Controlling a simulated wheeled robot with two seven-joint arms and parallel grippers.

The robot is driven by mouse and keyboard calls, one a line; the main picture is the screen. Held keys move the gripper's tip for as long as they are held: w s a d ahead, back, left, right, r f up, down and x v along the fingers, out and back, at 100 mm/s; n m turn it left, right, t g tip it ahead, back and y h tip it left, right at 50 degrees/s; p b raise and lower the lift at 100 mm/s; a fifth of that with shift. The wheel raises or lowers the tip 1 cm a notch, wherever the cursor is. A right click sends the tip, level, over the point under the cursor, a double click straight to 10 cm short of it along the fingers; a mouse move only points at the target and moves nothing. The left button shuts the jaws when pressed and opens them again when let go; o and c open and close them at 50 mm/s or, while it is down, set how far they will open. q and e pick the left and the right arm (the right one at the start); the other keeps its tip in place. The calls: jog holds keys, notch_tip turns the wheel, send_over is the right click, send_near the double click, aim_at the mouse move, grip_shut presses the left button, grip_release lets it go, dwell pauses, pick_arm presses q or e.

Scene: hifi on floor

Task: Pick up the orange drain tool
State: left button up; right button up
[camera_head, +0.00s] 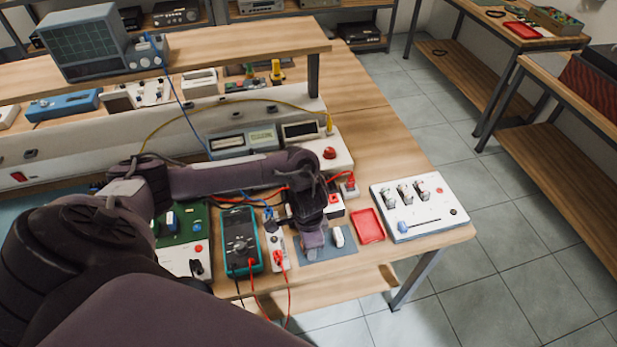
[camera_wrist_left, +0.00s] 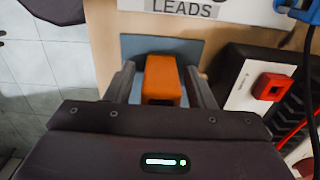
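The orange drain tool (camera_wrist_left: 163,78) shows in the left wrist view as a block lying on a blue-grey mat (camera_wrist_left: 140,46). My left gripper (camera_wrist_left: 161,84) is open, with one finger on each side of the tool and a visible gap on both sides. In the head view my left gripper (camera_head: 312,243) points down over the blue-grey mat (camera_head: 332,254) near the bench's front edge. There it hides the orange tool. My right gripper is in neither view.
A white block (camera_head: 338,237) stands right beside the gripper on the mat. A red tray (camera_head: 367,226) and a white switch box (camera_head: 418,206) lie further right. A teal multimeter (camera_head: 240,240) with red leads is on the left. A panel labelled LEADS (camera_wrist_left: 182,8) borders the mat.

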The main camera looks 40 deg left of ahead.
pick_arm(q)
jog(key=c, duration=0.9)
jog(key=shift+r, duration=0.1)
